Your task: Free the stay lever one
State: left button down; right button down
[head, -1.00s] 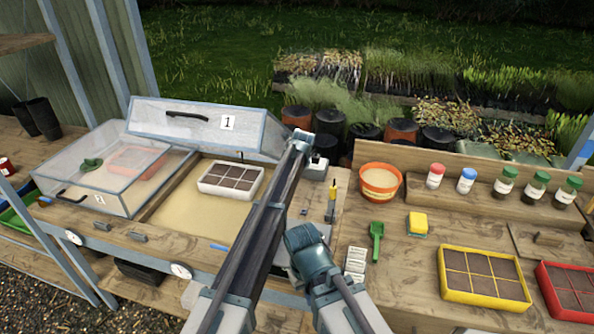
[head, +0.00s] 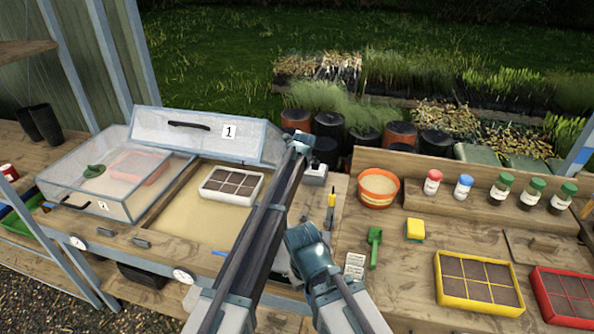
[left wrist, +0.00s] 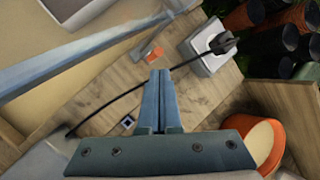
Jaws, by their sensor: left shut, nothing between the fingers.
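The lid marked 1 (head: 205,137) stands raised over the open sand bed (head: 190,213) in the head view. In the left wrist view a small orange piece (left wrist: 151,53) on a grey mount sits by the frame edge; it may be stay lever one, but I cannot read a mark on it. My left gripper (left wrist: 158,75) is shut and empty, its tips apart from the orange piece as far as I can tell. In the head view my arms hide this spot and I cannot make out the left fingertips. My right gripper's fingers do not show.
A white box (left wrist: 209,48) with a black plug and cord stands near the orange piece. An orange bowl (head: 378,185) is to the right. A white seed tray (head: 231,186) lies in the bed. Lid 2 (head: 132,188) is down at left.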

pick_arm(q)
jog(key=p+v, duration=0.8)
jog(key=v, duration=0.3)
jog(key=shift+p, duration=0.35)
jog(key=shift+d, duration=0.2)
